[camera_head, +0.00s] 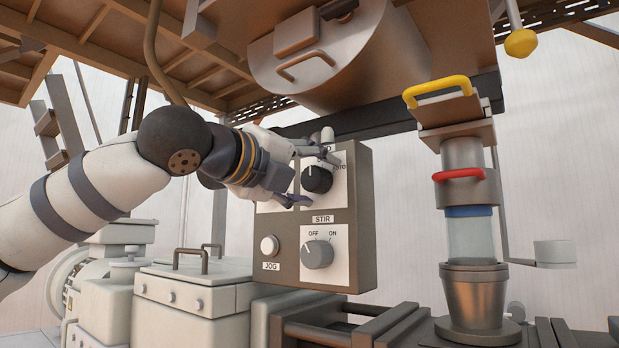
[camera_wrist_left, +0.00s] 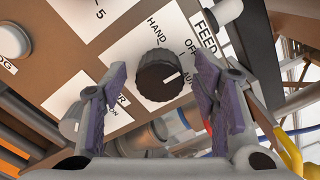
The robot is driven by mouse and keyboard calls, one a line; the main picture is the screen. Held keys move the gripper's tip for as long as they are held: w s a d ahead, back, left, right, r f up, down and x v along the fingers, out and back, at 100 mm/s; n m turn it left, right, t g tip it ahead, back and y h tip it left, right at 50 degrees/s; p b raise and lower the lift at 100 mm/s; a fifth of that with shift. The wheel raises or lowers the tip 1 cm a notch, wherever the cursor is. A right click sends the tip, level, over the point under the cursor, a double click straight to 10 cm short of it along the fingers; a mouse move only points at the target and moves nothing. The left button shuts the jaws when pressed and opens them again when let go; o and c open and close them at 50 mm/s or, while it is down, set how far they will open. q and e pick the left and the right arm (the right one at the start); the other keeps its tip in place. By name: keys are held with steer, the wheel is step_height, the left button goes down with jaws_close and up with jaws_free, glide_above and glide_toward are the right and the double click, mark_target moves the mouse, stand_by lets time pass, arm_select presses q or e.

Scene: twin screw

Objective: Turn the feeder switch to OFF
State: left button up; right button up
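The feeder switch is a black round knob (camera_head: 317,179) on a white plate in the upper part of the grey control box. It also shows in the left wrist view (camera_wrist_left: 156,76), with HAND, OFF and AUTO printed around it. Its white pointer line faces the OFF/AUTO side in the wrist view; I cannot tell exactly which mark it meets. My left gripper (camera_head: 312,178) is open, with one finger on each side of the knob and visible gaps in the wrist view (camera_wrist_left: 160,70). The gripper partly hides the plate in the head view. My right gripper is out of view.
Below on the same box (camera_head: 361,230) are a grey STIR knob (camera_head: 316,254) and a white JOG button (camera_head: 269,246). A large metal drum (camera_head: 345,65) hangs above. A yellow-handled column with a glass tube (camera_head: 470,240) stands to the right.

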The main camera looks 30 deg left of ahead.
arm_select(q)
steer(key=shift+s, duration=0.1)
steer(key=s+a, duration=0.1)
steer(key=s, duration=1.1)
steer(key=shift+w, duration=0.1)
